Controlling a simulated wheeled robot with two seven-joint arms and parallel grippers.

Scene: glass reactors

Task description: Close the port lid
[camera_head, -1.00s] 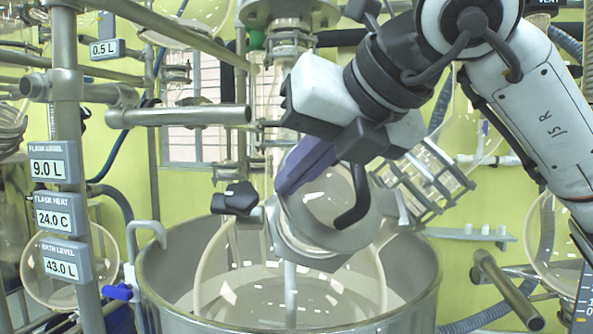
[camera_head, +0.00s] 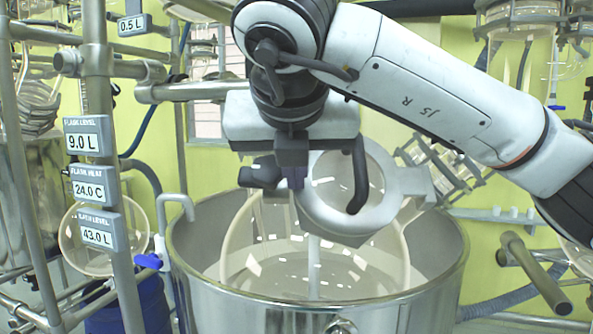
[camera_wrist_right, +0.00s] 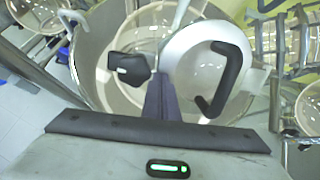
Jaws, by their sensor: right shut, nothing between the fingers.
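The port lid (camera_head: 391,187) is a round pale metal ring with a clear glass middle and a black bent handle (camera_head: 359,175). It is above the big glass flask, and I cannot tell whether it is seated. In the right wrist view the lid (camera_wrist_right: 181,51) fills the upper middle, its handle (camera_wrist_right: 228,75) to the right. A black clamp knob (camera_head: 262,172) is left of it. My right gripper (camera_head: 295,186) is shut and empty, dark fingers pointing down between knob and lid. The fingers (camera_wrist_right: 160,80) overlap the lid's left edge; contact is unclear. My left gripper is not in view.
A wide steel bath (camera_head: 310,314) surrounds the glass flask (camera_head: 285,268) below. A steel frame with display labels (camera_head: 88,135) stands at the left. A capped metal pipe (camera_head: 535,270) juts in at the right.

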